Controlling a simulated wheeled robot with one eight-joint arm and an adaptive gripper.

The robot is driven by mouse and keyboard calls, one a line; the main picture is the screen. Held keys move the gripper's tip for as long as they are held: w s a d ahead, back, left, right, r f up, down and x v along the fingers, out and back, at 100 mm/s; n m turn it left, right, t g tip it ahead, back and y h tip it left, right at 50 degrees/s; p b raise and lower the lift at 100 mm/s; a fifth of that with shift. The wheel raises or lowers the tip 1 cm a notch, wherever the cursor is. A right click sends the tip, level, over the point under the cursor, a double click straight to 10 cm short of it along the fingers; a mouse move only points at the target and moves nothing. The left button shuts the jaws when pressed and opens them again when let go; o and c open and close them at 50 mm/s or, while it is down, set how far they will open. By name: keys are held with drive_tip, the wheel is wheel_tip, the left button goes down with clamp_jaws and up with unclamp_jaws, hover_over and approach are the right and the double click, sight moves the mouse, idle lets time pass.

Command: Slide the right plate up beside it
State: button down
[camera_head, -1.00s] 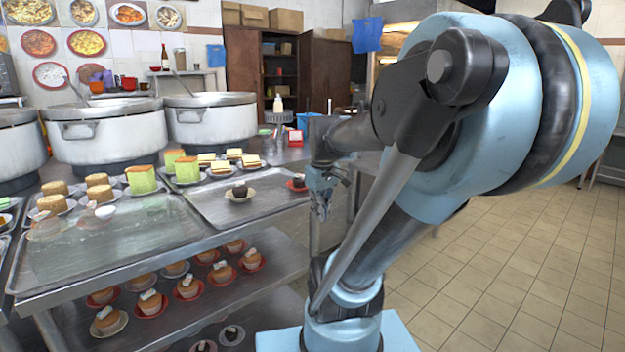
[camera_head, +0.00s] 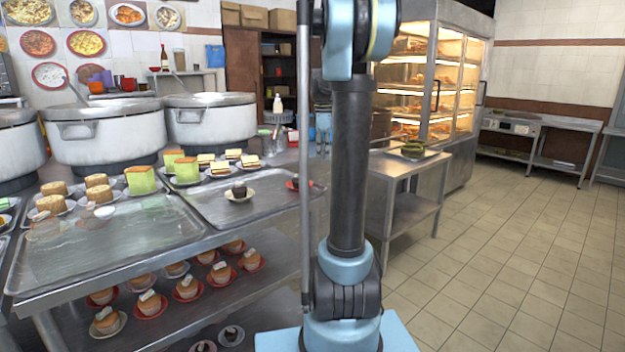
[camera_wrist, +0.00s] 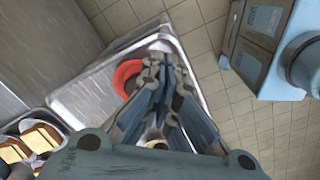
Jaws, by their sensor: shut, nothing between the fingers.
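The right plate is red (camera_head: 293,186) with a small dark cake (camera_head: 296,181), near the right edge of the right-hand metal tray (camera_head: 262,208). My arm's thin rod partly covers it. The white plate (camera_head: 240,198) with a dark cake (camera_head: 239,188) stands to its left. In the wrist view the red plate (camera_wrist: 121,77) is beside my gripper (camera_wrist: 163,62), partly hidden by its fingers. The fingers are shut and empty, over the tray; contact with the plate cannot be told. A pale rounded edge shows below them.
Plates of layered cakes (camera_head: 219,168) stand at the tray's back; green cakes (camera_head: 140,180) are left of them. Large stockpots (camera_head: 105,130) stand behind. A lower shelf holds several cupcakes. A side table (camera_head: 400,168) and lit cabinet are right. Tray space in front of the white plate is clear.

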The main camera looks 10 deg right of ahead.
sight(299, 182)
drive_tip(key=shift+n, duration=0.6)
drive_tip(key=w+f, duration=0.1)
drive_tip(key=f, duration=0.2)
drive_tip(key=w+a+f, duration=0.1)
drive_tip(key=f, duration=0.2)
drive_tip(key=w+f, duration=0.1)
drive_tip(key=f, duration=0.3)
drive_tip(key=shift+w+a, duration=0.1)
drive_tip(key=shift+a, duration=0.15)
drive_tip(key=shift+w+a, duration=0.1)
drive_tip(key=shift+a, duration=0.55)
drive_tip(key=a, duration=0.4)
drive_tip(key=w+a, duration=0.1)
drive_tip(key=a, duration=0.7)
drive_tip(key=shift+w+a, duration=0.15)
drive_tip(key=shift+a, duration=0.1)
